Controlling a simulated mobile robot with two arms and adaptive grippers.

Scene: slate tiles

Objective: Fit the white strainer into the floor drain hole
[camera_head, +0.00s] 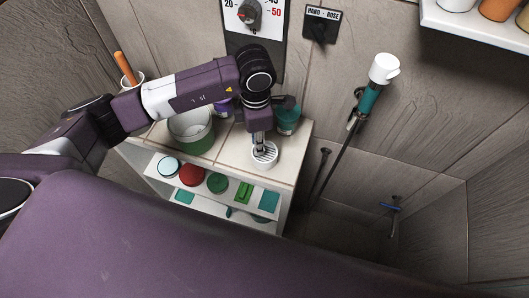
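The white strainer (266,157) is a round, slotted piece on the tiled top of the white shelf unit, near its front right edge. My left gripper (259,142) points down at the strainer's back left part, with its fingertips at or just above it. The fingers are small and partly hidden, so I cannot tell whether they are open or shut on it. My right gripper is not in view. I see no floor drain hole; my own purple body covers the lower part of the view.
A pale green-based bucket (193,142) and a teal container (287,119) stand on the shelf unit (238,149). Lower shelves hold a red round item (191,174) and others. Floor (345,238) shows at right.

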